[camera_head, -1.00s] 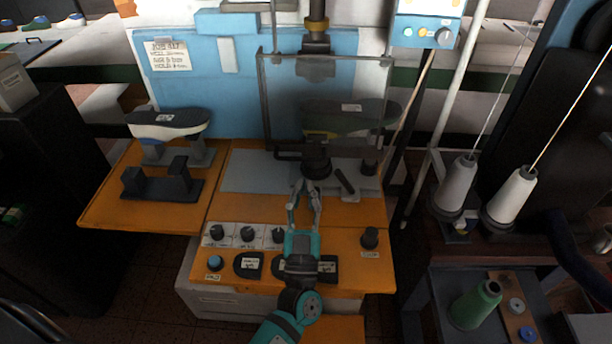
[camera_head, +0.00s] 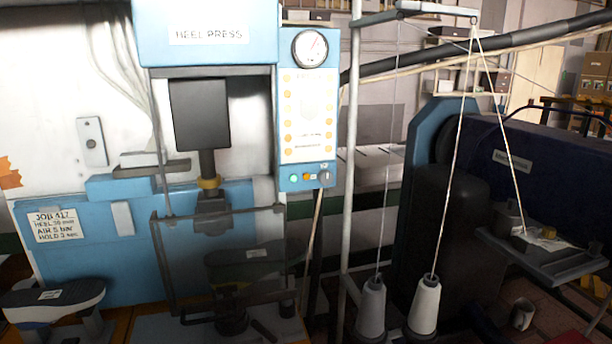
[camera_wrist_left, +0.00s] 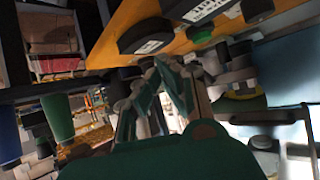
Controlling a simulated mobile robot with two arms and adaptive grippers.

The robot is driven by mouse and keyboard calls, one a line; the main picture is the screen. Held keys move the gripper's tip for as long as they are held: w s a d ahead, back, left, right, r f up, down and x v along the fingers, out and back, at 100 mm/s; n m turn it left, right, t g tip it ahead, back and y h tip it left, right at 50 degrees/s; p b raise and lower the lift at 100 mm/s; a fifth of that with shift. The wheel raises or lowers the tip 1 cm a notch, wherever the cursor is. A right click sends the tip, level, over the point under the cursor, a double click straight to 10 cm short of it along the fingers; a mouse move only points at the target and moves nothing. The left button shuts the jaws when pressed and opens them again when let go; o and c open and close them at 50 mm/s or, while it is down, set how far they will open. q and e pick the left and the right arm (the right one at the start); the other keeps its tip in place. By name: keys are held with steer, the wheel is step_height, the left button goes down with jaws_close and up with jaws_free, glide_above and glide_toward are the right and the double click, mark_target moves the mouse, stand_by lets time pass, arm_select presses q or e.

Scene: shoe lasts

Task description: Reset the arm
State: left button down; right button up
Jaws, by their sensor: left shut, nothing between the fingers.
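My left gripper (camera_wrist_left: 165,95) shows in the left wrist view, its teal and grey fingers drawn together with nothing visible between them. Beyond it are the orange bench top (camera_wrist_left: 110,18) and a black labelled pad (camera_wrist_left: 147,37). The arm is not in the head view now, and my right gripper is in neither view. The heel press (camera_head: 208,35) stands left of centre in the head view, with a clear guard (camera_head: 180,255) in front.
A blue control box (camera_head: 308,110) with a gauge is beside the press. White thread cones (camera_head: 425,305) stand at lower right, with threads rising to a pole (camera_head: 352,150). A green cone (camera_wrist_left: 57,117) is at the left of the wrist view.

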arm_select(q)
steer(key=s+a+f+n+g+y, duration=0.1)
steer(key=s+a+f+g+y, duration=0.1)
steer(key=s+a+g, duration=0.35)
steer(key=s+a+f+n+g+y, duration=0.2)
steer(key=s+a, duration=0.1)
steer(key=s, duration=0.6)
step_height(320, 180, down, 25)
steer(key=s+g, duration=0.1)
steer(key=s+a+f+g, duration=0.1)
steer(key=s+a+f, duration=0.2)
steer(key=s+f, duration=1.4)
steer(key=shift+s+m, duration=0.15)
steer(key=shift+m, duration=0.25)
steer(key=shift+a+g, duration=0.1)
steer(key=shift+g, duration=0.15)
